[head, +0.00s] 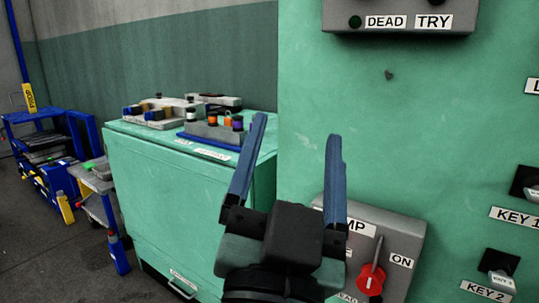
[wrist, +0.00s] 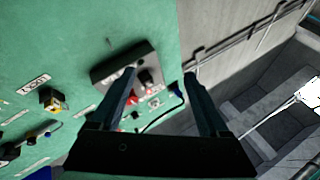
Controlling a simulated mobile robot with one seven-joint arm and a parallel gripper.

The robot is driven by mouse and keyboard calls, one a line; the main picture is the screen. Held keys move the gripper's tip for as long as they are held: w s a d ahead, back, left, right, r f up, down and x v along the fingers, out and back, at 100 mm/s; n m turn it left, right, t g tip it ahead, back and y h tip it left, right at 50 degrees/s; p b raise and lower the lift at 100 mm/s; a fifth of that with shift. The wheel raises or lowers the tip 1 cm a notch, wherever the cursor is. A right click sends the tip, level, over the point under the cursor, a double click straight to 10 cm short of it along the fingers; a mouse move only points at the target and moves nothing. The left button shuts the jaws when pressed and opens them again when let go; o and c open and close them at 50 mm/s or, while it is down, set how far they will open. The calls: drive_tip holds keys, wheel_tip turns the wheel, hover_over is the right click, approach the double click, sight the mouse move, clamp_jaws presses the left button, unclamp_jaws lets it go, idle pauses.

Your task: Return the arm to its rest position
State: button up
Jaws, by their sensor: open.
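My gripper (head: 294,160) is in the lower middle of the head view, with its two blue fingers spread apart and pointing up. Nothing is between the fingers. It is in front of the green panel (head: 400,130) and partly covers a grey switch box (head: 405,238) with a red knob (head: 370,278) and a label reading ON. In the wrist view the fingers (wrist: 163,80) are open and empty, with a grey box (wrist: 110,72) on the green panel behind the left finger. I cannot tell how close the fingers are to the panel.
A green cabinet (head: 170,205) with parts on top stands left of my gripper. Key switches (head: 498,265) line the panel's right side. Another grey box (head: 400,18) labelled DEAD and TRY is above. Blue carts (head: 50,150) stand far left, with open floor (head: 40,245) before them.

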drive_tip(key=s+a+r+n+t+y+p, duration=0.1)
drive_tip(key=s+r+n+t+y, duration=0.15)
drive_tip(key=r, duration=0.55)
drive_tip(key=s+a+r+n+t+y+p, duration=0.1)
drive_tip(key=s+r+n+t+y, duration=0.2)
drive_tip(key=r, duration=0.5)
wheel_tip(320, 180, up, 36)
drive_tip(key=g+h+p, duration=0.1)
drive_tip(key=p, duration=3.6)
drive_tip(key=shift+w+a+p, duration=0.2)
drive_tip(key=shift+a+p, duration=0.1)
drive_tip(key=shift+p, duration=0.05)
